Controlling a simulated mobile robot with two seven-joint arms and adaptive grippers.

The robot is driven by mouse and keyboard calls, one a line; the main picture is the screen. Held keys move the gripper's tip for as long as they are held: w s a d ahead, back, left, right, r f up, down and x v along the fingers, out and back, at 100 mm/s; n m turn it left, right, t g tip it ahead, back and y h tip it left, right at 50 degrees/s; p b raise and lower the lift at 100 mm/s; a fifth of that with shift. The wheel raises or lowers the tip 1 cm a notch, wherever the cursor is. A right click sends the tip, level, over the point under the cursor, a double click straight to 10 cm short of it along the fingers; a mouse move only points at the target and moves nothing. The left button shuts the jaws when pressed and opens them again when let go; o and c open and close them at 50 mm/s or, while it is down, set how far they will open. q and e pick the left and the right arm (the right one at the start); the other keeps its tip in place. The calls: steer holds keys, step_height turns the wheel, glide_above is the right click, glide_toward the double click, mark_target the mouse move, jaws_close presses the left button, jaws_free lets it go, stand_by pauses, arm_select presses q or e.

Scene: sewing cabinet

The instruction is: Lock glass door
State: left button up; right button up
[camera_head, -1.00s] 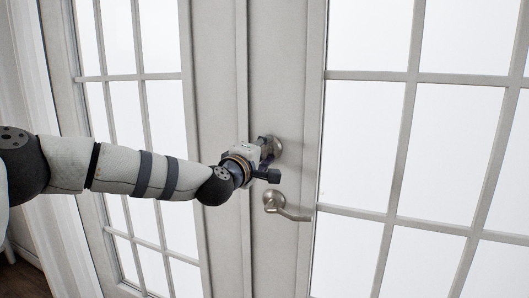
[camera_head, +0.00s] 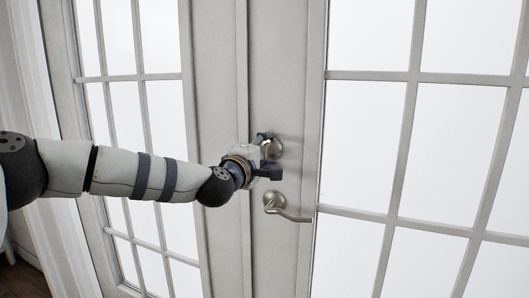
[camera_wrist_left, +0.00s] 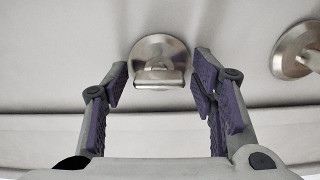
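The glass door (camera_head: 365,110) is a grey-white frame with large bright panes, and it appears closed beside a second paned door at the left. A round metal lock (camera_head: 276,148) with a small thumb turn is on its stile; in the left wrist view the lock (camera_wrist_left: 160,60) shows its turn piece lying crosswise. My left gripper (camera_head: 267,149) is at the lock and partly covers it in the head view. In the left wrist view its purple-padded fingers (camera_wrist_left: 161,80) are open, one on each side of the lock, with gaps visible. My right gripper is out of view.
A metal lever handle (camera_head: 285,207) sits just below the lock, close under my left gripper; its round base (camera_wrist_left: 293,52) shows at the right in the left wrist view. The left paned door (camera_head: 160,110) is behind my arm. A pale curtain (camera_head: 60,235) hangs at far left.

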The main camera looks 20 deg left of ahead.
arm_select(q)
steer(key=shift+a, duration=0.1)
steer(key=s+a, duration=0.1)
steer(key=s, duration=1.1)
steer(key=shift+a, duration=0.15)
